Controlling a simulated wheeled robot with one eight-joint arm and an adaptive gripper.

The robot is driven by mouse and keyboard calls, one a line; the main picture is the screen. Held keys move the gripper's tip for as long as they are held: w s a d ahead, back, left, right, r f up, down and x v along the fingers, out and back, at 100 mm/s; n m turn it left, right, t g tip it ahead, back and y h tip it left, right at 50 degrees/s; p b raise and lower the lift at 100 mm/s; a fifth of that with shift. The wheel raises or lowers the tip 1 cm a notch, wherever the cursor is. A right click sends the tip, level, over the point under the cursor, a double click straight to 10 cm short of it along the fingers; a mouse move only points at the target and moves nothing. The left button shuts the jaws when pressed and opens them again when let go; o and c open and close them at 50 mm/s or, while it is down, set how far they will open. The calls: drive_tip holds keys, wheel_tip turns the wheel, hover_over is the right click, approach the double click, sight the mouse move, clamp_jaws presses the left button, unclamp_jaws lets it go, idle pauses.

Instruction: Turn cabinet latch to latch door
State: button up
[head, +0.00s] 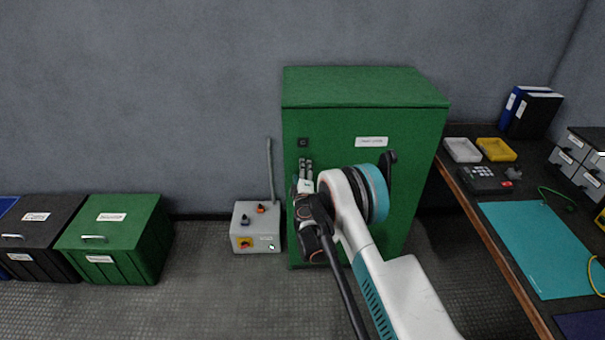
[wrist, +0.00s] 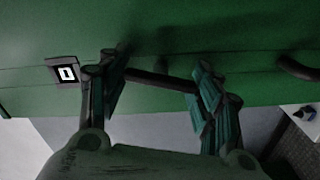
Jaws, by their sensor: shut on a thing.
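The green cabinet (head: 365,105) stands against the back wall, and its front looks closed. My gripper (head: 306,172) is at the upper left of this front, just below a small dark square plate (head: 303,142). In the wrist view, the dark bar of the latch (wrist: 158,79) spans between the two fingers of my gripper (wrist: 160,90), and they are shut on it. The plate with a white mark (wrist: 66,73) lies to the left there. In the head view my gripper and arm hide the latch, so its exact angle is unclear.
A dark curved handle (wrist: 296,68) shows at the right in the wrist view. A grey control box (head: 256,228) stands on the floor left of the cabinet. Green (head: 115,240) and black bins are farther left. A workbench (head: 470,215) with trays is at the right.

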drive_tip(key=shift+a+n, duration=0.1)
drive_tip(key=shift+n, duration=1.6)
drive_tip(key=o, duration=1.1)
drive_tip(key=shift+f, duration=0.1)
drive_tip(key=shift+s, duration=0.1)
drive_tip(key=s, duration=0.7)
drive_tip(key=shift+s, duration=0.2)
